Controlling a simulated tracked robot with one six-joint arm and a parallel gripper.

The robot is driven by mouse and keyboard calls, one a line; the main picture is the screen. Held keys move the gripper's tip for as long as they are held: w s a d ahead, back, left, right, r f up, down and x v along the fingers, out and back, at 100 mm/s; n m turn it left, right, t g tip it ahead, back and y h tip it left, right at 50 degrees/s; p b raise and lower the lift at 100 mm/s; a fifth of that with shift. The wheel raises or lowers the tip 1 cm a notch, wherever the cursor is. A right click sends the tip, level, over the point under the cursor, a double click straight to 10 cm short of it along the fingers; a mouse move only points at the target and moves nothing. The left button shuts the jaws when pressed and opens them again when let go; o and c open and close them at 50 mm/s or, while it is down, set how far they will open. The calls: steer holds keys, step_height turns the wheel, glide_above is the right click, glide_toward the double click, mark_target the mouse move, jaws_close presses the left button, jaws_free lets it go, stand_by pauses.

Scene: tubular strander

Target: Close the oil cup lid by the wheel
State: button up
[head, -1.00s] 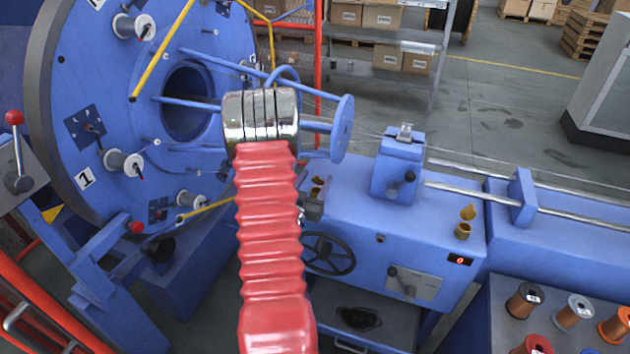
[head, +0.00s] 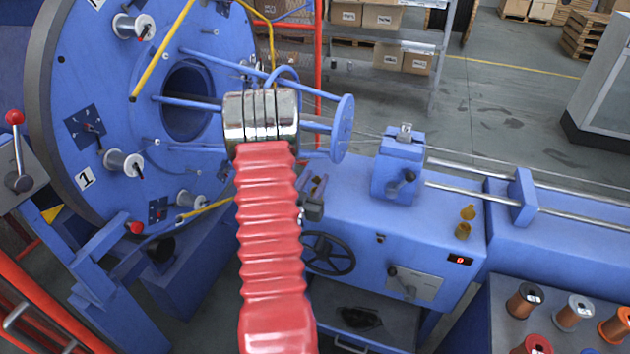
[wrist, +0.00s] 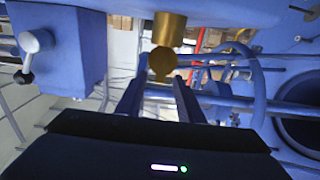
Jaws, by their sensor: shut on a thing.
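The brass oil cup by the wheel (head: 318,186) shows only in part in the head view, at the left end of the blue machine box, with my gripper (head: 313,206) beside it. In the wrist view the picture is turned over: the brass cup (wrist: 169,28) is at the top and its round lid (wrist: 162,62) stands out from it, raised off the cup mouth. My gripper (wrist: 158,84) has its two dark fingers on either side of the lid and is shut on it. The exact contact is hard to see. The black handwheel (head: 328,254) is just below.
A second brass oil cup (head: 463,231) with its lid raised stands at the box's right side. A blue clamp block (head: 399,168) stands on the box between them. The large blue disc (head: 140,110) is at the left. Wire spools (head: 525,300) stand lower right.

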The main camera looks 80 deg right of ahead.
steer(key=shift+f, duration=0.15)
steer(key=shift+w+a+f+h, duration=0.1)
steer(key=shift+a+f+h, duration=0.2)
steer(key=shift+h, duration=0.45)
steer(key=shift+s+a+f+h, duration=0.1)
steer(key=shift+a+f+h, duration=0.15)
steer(key=shift+h, duration=0.55)
steer(key=shift+w+a+f+h, duration=0.1)
steer(key=shift+a+f+h, duration=0.2)
steer(key=shift+h, duration=0.45)
steer(key=o, duration=1.1)
steer(key=shift+c, duration=0.2)
steer(key=shift+r, duration=0.1)
steer(key=shift+r, duration=4.85)
